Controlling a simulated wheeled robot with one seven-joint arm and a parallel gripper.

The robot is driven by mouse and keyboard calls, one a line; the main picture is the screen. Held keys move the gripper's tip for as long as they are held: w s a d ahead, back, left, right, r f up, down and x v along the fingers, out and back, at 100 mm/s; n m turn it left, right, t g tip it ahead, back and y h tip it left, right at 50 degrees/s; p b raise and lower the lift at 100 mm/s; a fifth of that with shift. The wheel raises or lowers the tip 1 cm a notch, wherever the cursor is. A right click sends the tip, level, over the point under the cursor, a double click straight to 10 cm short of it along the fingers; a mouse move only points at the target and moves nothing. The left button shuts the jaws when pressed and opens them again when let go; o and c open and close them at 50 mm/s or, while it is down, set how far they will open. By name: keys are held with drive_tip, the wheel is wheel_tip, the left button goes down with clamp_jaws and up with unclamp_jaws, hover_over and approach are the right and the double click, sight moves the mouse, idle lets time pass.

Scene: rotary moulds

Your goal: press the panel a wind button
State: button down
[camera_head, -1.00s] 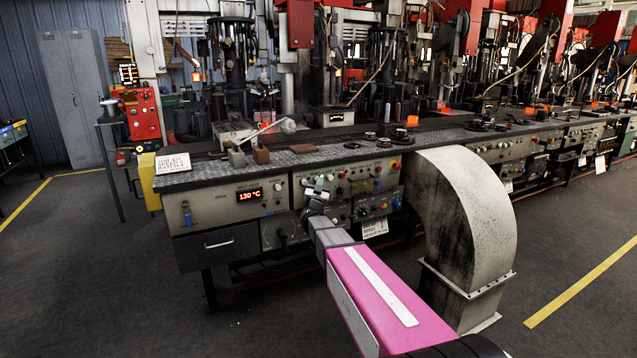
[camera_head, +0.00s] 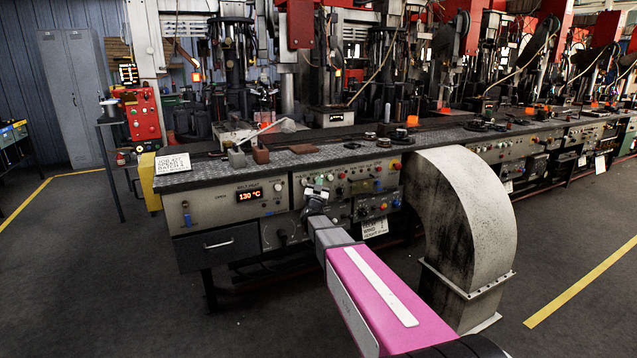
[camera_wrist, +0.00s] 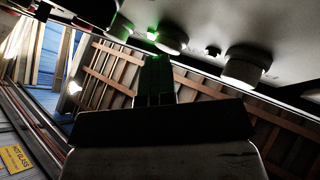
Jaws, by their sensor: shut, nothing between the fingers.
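The control panel (camera_head: 340,190) is a pale grey face along the bench front, with several coloured buttons, knobs and small lights. My gripper (camera_head: 316,193) is close in front of its left part and hides some controls there. In the wrist view my gripper's fingers (camera_wrist: 155,75) are shut and empty, tinted green. A small green-lit control (camera_wrist: 152,35) shows just beyond the fingertips, beside a pale round knob (camera_wrist: 172,43). I cannot tell whether the fingertips touch it. The lettering is too small to tell which control is the wind button.
A second pale knob (camera_wrist: 243,68) sticks out from the panel. A 130 °C display (camera_head: 249,195) is left of my gripper, above a drawer (camera_head: 218,244). A large curved duct (camera_head: 465,215) stands close right of my arm. The floor at the left front is clear.

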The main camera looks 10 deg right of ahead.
drive_tip(key=shift+w+a+f+y, duration=0.1)
drive_tip(key=shift+y, duration=0.2)
drive_tip(key=s+d, duration=0.2)
drive_tip(key=s, duration=0.4)
idle(0.3)
